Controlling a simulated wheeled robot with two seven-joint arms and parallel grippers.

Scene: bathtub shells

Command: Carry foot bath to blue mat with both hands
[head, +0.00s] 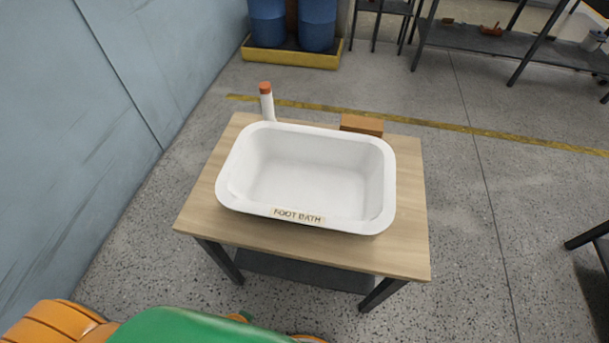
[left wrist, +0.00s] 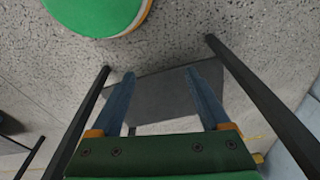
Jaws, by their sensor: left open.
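The foot bath (head: 308,218), a white rectangular basin with rounded corners and a label on its near side, sits upright on a small wooden table (head: 410,250). It looks empty. My left gripper (left wrist: 158,74) is open in the left wrist view, with nothing between its fingers. The table's dark legs and grey lower shelf (left wrist: 160,92) show beyond the fingers. The foot bath is not visible in that view. Neither gripper shows in the head view. No blue mat is in view.
A white bottle with an orange cap (head: 267,103) and a brown block (head: 361,125) stand behind the bath on the table. A blue-grey wall (head: 90,110) is at left. Blue barrels (head: 317,25) and dark shelving (head: 490,44) are at the back. Floor at right is mostly clear.

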